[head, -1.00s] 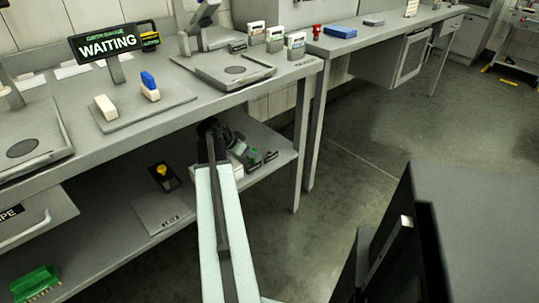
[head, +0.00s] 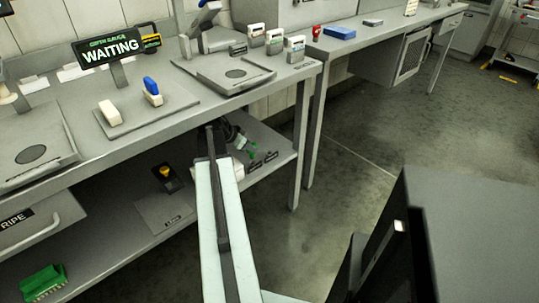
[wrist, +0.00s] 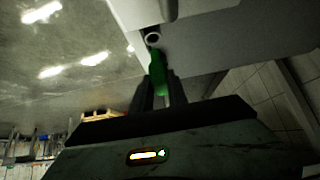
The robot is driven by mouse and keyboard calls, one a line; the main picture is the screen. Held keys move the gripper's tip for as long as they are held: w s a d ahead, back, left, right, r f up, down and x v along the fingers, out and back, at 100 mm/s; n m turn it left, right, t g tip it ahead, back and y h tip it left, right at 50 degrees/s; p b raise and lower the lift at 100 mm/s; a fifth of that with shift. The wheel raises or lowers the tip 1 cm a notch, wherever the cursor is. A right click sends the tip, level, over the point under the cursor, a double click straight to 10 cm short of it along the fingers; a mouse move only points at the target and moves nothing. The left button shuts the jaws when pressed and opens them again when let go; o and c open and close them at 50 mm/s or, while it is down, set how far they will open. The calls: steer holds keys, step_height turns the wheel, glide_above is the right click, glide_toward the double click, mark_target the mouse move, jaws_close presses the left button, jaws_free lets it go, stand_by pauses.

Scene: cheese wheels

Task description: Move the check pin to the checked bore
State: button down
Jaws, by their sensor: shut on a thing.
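My gripper (wrist: 158,88) is shut on a green piece (wrist: 157,72), which I take to be the check pin, in the wrist view. I cannot tell whether the pin touches the ring, or whether the ring is the bore. In the head view my gripper is low, beneath the bench top at the lower shelf, mostly hidden behind my arm. Small green bits (head: 250,149) show beside it there; which one is the held pin is unclear.
The bench top (head: 195,112) overhangs the lower shelf. A WAITING sign (head: 108,46) and a plate with a white block and a blue-topped block (head: 152,91) stand on it. On the shelf are a yellow-knobbed black box (head: 166,176) and a green brush-like piece (head: 43,282).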

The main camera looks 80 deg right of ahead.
step_height(320, 180, up, 3)
steer(key=p, duration=0.3)
steer(key=shift+r, duration=0.1)
stand_by(0.4)
